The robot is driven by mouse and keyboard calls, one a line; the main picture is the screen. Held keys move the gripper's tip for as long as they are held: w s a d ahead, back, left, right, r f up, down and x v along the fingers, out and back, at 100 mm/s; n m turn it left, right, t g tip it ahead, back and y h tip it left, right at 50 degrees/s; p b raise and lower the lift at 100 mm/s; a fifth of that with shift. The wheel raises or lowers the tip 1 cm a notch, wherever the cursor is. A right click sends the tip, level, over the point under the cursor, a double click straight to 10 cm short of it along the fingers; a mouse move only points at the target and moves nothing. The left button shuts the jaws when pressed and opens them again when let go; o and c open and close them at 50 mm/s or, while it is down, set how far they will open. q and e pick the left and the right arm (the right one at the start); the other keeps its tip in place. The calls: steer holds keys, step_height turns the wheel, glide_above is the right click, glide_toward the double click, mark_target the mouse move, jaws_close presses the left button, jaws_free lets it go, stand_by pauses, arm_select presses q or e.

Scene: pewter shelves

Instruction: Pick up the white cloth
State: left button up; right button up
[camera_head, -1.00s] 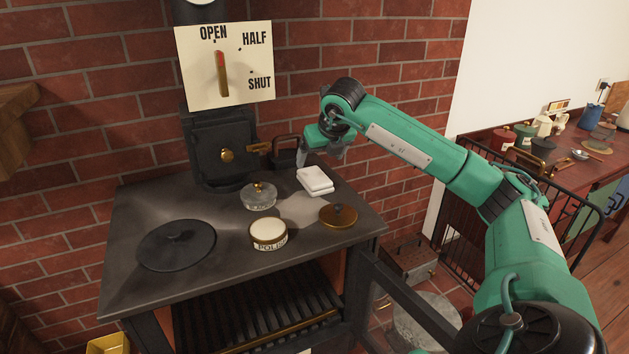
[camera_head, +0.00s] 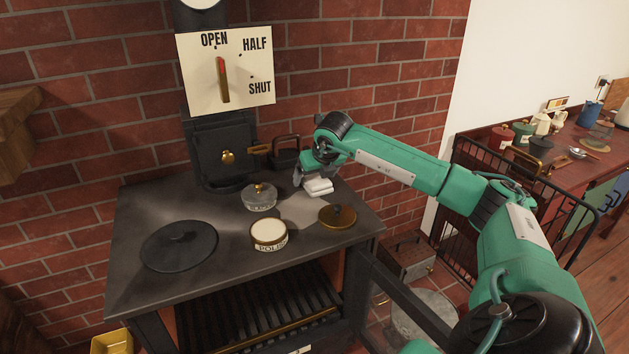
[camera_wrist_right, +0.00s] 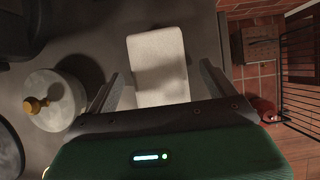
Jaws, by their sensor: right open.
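The white cloth (camera_head: 319,188) lies folded on the dark stove top (camera_head: 150,292), towards its back right. My right gripper (camera_head: 307,184) is low over the cloth and hides part of it in the head view. In the right wrist view the cloth (camera_wrist_right: 158,66) lies between the two spread fingers of my right gripper (camera_wrist_right: 160,88), with a gap showing on either side. The right gripper is open. I cannot tell whether the fingertips touch the stove top. My left gripper is not in view.
A glass dish with a brass knob (camera_head: 259,197) stands left of the cloth. A polish tin (camera_head: 268,234), its brass lid (camera_head: 338,216) and a round black plate (camera_head: 179,245) lie nearer the front. A black pan (camera_head: 286,153) is behind the cloth.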

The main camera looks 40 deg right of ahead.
steer(key=shift+f+b, duration=0.2)
steer(key=shift+b, duration=0.15)
stand_by(0.3)
steer(key=shift+c, duration=0.5)
steer(key=c, duration=1)
